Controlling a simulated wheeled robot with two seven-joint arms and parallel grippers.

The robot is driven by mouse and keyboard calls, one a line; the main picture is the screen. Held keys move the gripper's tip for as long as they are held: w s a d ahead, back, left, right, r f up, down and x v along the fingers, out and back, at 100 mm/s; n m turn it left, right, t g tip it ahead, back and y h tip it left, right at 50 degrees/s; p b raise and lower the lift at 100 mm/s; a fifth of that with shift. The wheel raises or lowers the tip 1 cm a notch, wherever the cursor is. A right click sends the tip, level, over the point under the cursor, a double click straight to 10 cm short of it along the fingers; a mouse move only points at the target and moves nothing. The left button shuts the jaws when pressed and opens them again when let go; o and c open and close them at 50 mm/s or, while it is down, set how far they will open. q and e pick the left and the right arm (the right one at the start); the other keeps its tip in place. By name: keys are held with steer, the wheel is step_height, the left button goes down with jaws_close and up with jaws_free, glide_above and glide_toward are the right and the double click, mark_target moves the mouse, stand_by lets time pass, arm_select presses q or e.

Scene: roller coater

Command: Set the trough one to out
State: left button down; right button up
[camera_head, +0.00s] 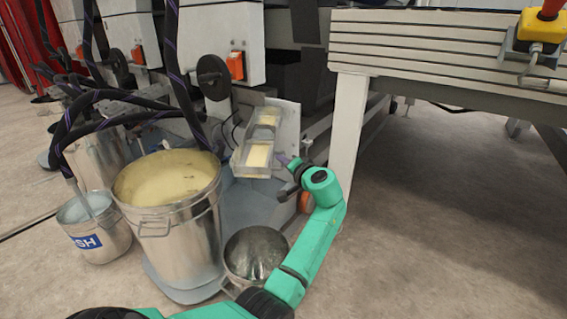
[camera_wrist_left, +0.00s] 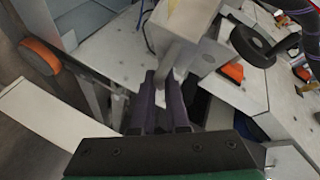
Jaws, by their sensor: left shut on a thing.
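A grey metal trough (camera_head: 243,157) with pale yellow liquid in it sits under the coater units in the head view. My left gripper (camera_head: 284,162) is at the trough's near right end, and my green arm reaches to it from below. In the left wrist view the dark purple fingers (camera_wrist_left: 167,90) are shut on a thin grey part at the end of the trough (camera_wrist_left: 180,48). My right gripper is not in view.
A large metal bucket (camera_head: 185,239) of yellow liquid stands left of my arm, with hoses above. A smaller round metal vessel (camera_head: 254,252) is beside it. A white table leg (camera_head: 347,135) stands close right of my gripper. The floor at right is clear.

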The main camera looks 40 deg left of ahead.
arm_select(q)
steer(key=shift+w+d, duration=0.15)
steer(key=shift+d, duration=0.05)
steer(key=c, duration=1.3)
jaws_free()
steer(key=shift+c, duration=0.2)
steer(key=shift+o, duration=0.7)
steer(key=shift+w+d, duration=0.1)
steer(key=shift+w, duration=0.05)
